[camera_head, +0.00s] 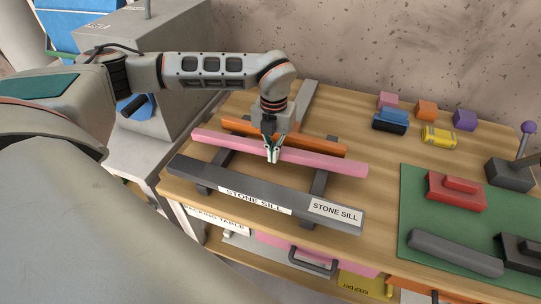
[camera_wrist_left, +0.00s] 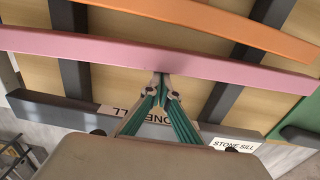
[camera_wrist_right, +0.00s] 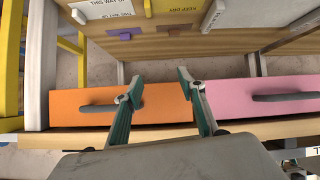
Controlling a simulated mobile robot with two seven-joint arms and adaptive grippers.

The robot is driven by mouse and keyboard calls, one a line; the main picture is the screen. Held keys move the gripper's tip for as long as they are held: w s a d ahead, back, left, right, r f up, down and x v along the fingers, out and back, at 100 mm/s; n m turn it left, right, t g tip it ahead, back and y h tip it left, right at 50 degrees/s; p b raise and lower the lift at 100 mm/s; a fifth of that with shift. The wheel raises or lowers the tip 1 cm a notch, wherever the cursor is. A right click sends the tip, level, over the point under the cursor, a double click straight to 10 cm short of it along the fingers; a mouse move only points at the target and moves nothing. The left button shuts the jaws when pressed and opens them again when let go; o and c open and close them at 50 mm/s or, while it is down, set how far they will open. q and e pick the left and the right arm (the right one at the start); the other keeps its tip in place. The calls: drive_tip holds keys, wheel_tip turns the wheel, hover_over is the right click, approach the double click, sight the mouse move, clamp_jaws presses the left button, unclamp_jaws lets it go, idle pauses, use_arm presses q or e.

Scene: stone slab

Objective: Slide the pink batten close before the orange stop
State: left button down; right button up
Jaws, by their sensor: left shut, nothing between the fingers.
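The pink batten (camera_head: 325,162) lies across two dark rails, between the grey stone sill (camera_head: 190,171) and the orange stop (camera_head: 315,144). The orange stop is on its far side, with a gap showing between them in the left wrist view, where the batten (camera_wrist_left: 80,46) and stop (camera_wrist_left: 220,20) also show. My left gripper (camera_head: 273,157) is shut and empty, pointing down at the batten's near side around mid-length. In the left wrist view its fingertips (camera_wrist_left: 161,80) meet the batten's near edge; I cannot tell whether they touch. My right gripper (camera_wrist_right: 155,87) is open and empty, away from the batten.
Several small coloured blocks, including a yellow one (camera_head: 438,136), stand at the back right. A green mat (camera_head: 412,205) with a red block (camera_head: 455,190) lies at right. The right wrist view shows an orange drawer (camera_wrist_right: 70,105) and a pink drawer (camera_wrist_right: 235,100).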

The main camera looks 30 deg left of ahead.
use_arm(q)
drive_tip(key=shift+w, duration=0.1)
drive_tip(key=shift+w+a, duration=0.25)
drive_tip(key=shift+w, duration=0.75)
